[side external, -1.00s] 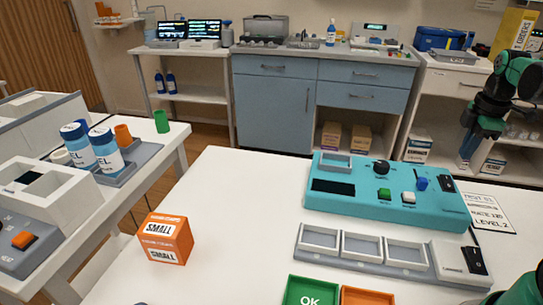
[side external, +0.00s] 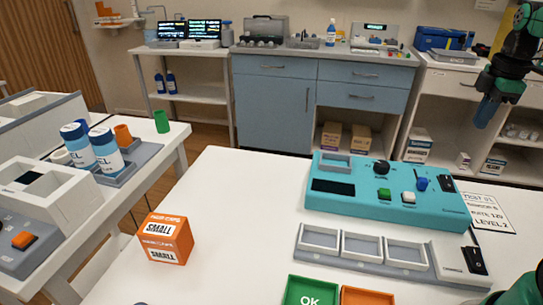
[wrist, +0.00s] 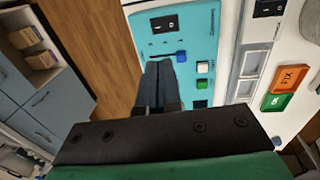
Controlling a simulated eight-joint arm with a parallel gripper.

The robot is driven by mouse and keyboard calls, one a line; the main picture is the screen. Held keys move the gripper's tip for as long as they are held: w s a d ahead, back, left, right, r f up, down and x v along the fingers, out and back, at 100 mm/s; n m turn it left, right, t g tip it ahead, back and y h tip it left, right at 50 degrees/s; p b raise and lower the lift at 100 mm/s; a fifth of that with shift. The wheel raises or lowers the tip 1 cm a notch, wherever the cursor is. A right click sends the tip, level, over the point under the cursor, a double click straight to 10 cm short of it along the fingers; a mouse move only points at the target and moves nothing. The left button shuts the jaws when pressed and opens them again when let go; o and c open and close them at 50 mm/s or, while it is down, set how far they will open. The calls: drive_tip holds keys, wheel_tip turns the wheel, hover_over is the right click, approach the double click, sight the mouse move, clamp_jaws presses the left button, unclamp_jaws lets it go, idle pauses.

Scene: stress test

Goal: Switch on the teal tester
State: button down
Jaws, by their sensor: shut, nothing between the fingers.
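The teal tester (side external: 350,207) lies on the white table. It has a black rocker switch (side external: 447,184) at its right end, a blue lever (side external: 422,183), a white button (side external: 409,197), a green button (side external: 384,193), a black knob (side external: 382,167) and a dark display (side external: 333,187). In the wrist view the rocker switch (wrist: 165,24) is beyond the fingertips and the blue lever (wrist: 181,57) is just right of them. My gripper (side external: 485,118) is shut and empty, raised in the air behind and right of the tester.
A grey three-compartment tray (side external: 362,263) with a separate black switch (side external: 474,260) lies in front of the tester. A printed card (side external: 489,212) lies right of the tester.

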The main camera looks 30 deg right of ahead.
sight(449, 182)
drive_tip(key=shift+w+d+f, duration=0.15)
drive_tip(key=f, duration=0.4)
drive_tip(key=w+d+f, duration=0.1)
drive_tip(key=f, duration=0.8)
drive_tip(key=shift+w+d+f, duration=0.15)
drive_tip(key=shift+d+f, duration=0.05)
drive_tip(key=shift+f, duration=0.1)
drive_tip(key=shift+f, duration=0.15)
drive_tip(key=shift+s+a+r, duration=0.2)
drive_tip(key=shift+s+a, duration=0.3)
idle(0.4)
wheel_tip(449, 182, up, 14)
drive_tip(key=s+a, duration=0.1)
drive_tip(key=shift+s+a, duration=0.2)
